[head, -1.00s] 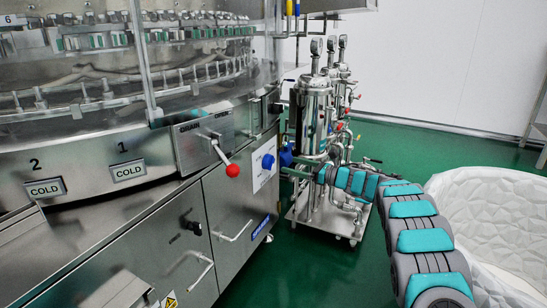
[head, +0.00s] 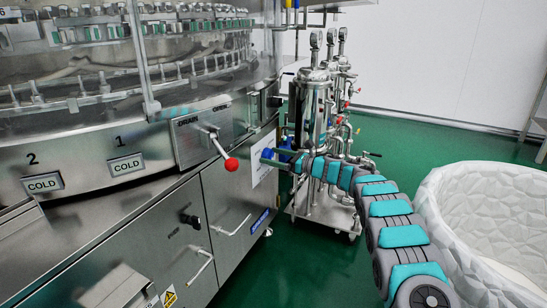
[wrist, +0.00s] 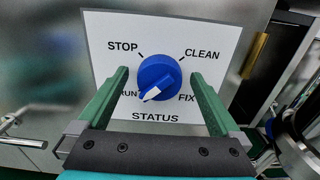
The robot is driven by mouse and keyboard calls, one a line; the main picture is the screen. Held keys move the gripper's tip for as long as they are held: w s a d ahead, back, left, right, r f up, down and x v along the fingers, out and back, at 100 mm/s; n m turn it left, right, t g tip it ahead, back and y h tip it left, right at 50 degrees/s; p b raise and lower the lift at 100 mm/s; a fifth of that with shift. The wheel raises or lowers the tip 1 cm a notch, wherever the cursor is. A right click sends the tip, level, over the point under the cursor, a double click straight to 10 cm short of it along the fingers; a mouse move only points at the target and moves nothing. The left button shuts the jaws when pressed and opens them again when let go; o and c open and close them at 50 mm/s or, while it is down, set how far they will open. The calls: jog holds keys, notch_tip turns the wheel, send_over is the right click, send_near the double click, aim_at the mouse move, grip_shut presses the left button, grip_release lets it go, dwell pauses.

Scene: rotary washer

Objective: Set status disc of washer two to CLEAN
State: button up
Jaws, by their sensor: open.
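The status disc is a blue round knob (wrist: 158,76) on a white plate (wrist: 212,40) marked STOP, CLEAN, RUN, FIX and STATUS. Its white pointer (wrist: 151,94) points down-left, toward RUN. My gripper (wrist: 158,73) is open, with one green finger on each side of the knob; I cannot tell whether they touch it. The left finger partly covers the word RUN. No washer number shows on the plate.
A red-balled lever (head: 231,164) sticks out left of my gripper. COLD signs numbered 2 (head: 43,183) and 1 (head: 126,165) are farther left. Steel filter tanks (head: 314,105) stand behind my arm. A white quilted tub (head: 490,215) is at right. Green floor lies between.

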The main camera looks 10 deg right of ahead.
jog(key=shift+c, duration=0.2)
jog(key=c, duration=1.3)
